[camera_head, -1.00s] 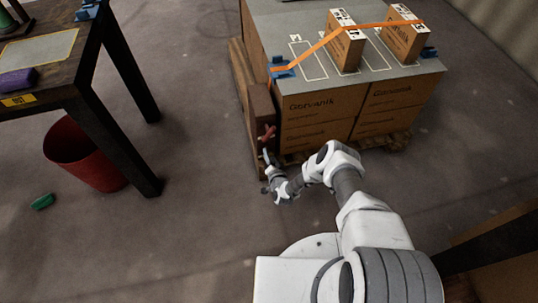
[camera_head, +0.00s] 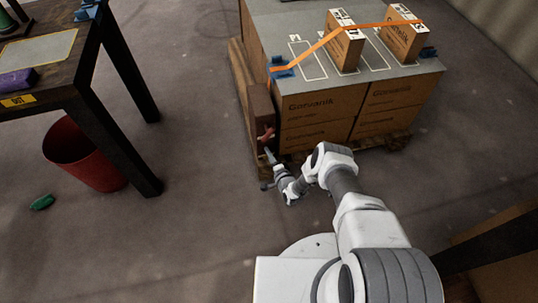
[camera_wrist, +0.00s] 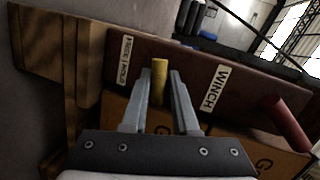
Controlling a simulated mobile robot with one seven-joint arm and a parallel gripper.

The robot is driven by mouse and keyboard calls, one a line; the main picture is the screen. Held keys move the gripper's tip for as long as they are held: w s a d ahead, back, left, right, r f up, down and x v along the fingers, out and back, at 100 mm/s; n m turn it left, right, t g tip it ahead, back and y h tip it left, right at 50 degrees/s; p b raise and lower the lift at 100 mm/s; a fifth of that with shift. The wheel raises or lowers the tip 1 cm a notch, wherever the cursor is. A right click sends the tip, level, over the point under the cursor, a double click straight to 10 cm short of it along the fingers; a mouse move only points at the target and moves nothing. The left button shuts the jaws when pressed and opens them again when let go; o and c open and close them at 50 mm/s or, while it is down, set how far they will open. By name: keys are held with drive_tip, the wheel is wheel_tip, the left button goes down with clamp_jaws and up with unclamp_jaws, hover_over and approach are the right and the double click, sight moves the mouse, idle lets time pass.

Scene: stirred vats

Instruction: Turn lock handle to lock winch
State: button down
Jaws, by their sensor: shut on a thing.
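A yellow handle (camera_wrist: 158,82) sticks out of a dark brown panel (camera_wrist: 190,62) in the wrist view. My gripper (camera_wrist: 158,92) has one finger on each side of it and is shut on it. A small label (camera_wrist: 126,60), too small to read surely, is left of the handle. A "WINCH" label (camera_wrist: 214,89) is on its right. A red handle (camera_wrist: 287,124) stands further right on the same panel. In the head view my gripper (camera_head: 271,157) is low at the panel's (camera_head: 261,110) front, below the red handle (camera_head: 266,135); the yellow handle cannot be made out there.
The panel is beside stacked cartons (camera_head: 315,118) on a wooden pallet (camera_head: 393,143). An orange strap (camera_head: 320,45) crosses two boxes on top. A dark table (camera_head: 55,75) and red bin (camera_head: 85,155) are at left. Floor between is clear.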

drive_tip(key=shift+m, duration=0.3)
drive_tip(key=c, duration=0.7)
unclamp_jaws()
drive_tip(key=shift+s, duration=0.1)
